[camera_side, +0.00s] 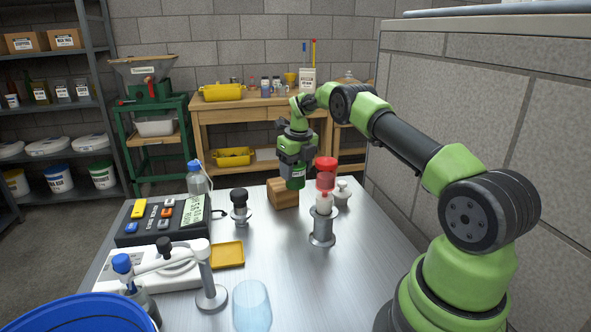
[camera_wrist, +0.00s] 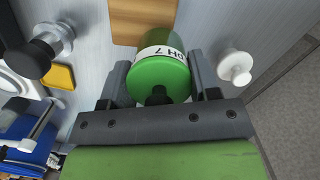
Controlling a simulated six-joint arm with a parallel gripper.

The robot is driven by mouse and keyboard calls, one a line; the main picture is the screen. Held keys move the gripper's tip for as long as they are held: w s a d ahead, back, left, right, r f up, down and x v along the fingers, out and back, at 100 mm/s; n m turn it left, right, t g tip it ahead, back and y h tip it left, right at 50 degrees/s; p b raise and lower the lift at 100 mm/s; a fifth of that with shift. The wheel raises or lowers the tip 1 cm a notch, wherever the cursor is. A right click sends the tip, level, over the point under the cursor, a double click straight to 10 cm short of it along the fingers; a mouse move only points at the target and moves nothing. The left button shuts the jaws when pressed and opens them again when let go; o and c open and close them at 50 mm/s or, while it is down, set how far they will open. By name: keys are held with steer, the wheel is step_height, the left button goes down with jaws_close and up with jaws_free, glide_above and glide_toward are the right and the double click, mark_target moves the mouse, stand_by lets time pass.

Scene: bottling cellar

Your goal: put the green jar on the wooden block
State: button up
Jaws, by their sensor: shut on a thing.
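The green jar (camera_side: 295,178) hangs upright below my gripper (camera_side: 296,163), which is shut on it. In the wrist view the jar (camera_wrist: 160,78) shows its green lid and a white "pH 7" label between the two fingers of my gripper (camera_wrist: 158,84). The wooden block (camera_side: 281,194) lies on the metal table; in the side view the jar overlaps its upper right part. In the wrist view the block (camera_wrist: 140,20) is beyond the jar, partly hidden by it. I cannot tell whether the jar touches the block.
A black-topped item (camera_side: 240,203), a meter (camera_side: 165,222) and a yellow tray (camera_side: 229,255) are to the left. Bare table (camera_side: 285,250) lies in front of the block.

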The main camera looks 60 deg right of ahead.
steer(key=shift+f, duration=0.15)
steer(key=o, duration=1.3)
steer(key=shift+f, duration=0.1)
